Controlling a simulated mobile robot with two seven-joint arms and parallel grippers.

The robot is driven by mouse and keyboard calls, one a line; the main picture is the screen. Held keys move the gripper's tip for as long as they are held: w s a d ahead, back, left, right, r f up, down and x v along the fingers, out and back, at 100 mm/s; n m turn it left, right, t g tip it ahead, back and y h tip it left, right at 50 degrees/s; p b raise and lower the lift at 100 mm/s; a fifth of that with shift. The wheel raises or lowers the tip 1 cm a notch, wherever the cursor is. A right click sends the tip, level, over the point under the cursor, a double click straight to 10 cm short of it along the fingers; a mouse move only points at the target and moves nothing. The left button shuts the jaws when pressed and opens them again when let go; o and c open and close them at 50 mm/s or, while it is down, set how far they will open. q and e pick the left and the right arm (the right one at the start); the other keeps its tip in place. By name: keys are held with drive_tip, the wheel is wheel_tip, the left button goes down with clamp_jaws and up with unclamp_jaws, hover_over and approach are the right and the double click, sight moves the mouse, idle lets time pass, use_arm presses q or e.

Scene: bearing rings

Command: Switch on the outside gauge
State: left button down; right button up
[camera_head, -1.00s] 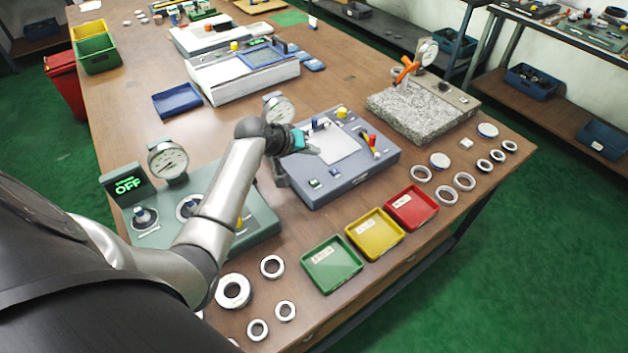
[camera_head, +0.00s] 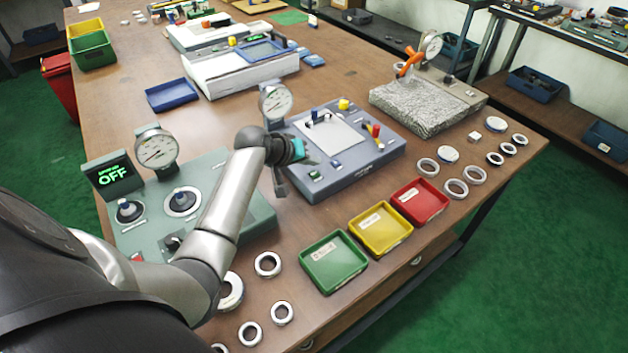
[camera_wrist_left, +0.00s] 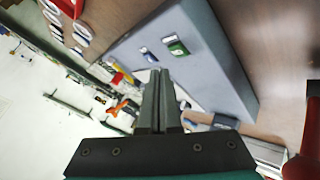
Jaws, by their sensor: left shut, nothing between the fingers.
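A blue-grey gauge device (camera_head: 352,170) with a round dial (camera_head: 275,101) stands mid-table. A green switch (camera_head: 315,175) sits near its front left corner; the green switch also shows in the left wrist view (camera_wrist_left: 177,46). A grey-green device (camera_head: 150,240) at the left has a dial (camera_head: 156,148), knobs and a display (camera_head: 112,175) reading OFF. I cannot tell from labels which is the outside gauge. My left gripper (camera_head: 281,188) is at the left side of the blue-grey device, its fingers (camera_wrist_left: 158,100) shut and empty. Contact with the device cannot be told. My right gripper is not in view.
Green (camera_head: 333,285), yellow (camera_head: 380,246) and red (camera_head: 419,218) trays line the front edge. Rings lie near both ends of them. A granite block (camera_head: 425,105) with a gauge stand is at the right. A blue tray (camera_head: 171,97) lies behind.

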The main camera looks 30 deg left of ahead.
use_arm(q)
drive_tip(key=shift+f, duration=0.7)
idle(1.5)
drive_tip(key=shift+f, duration=0.45)
drive_tip(key=shift+f+b, duration=0.3)
drive_tip(key=shift+f, duration=0.1)
idle(0.4)
drive_tip(key=shift+r, duration=0.1)
drive_tip(key=shift+r+p, duration=0.7)
drive_tip(key=shift+p, duration=0.3)
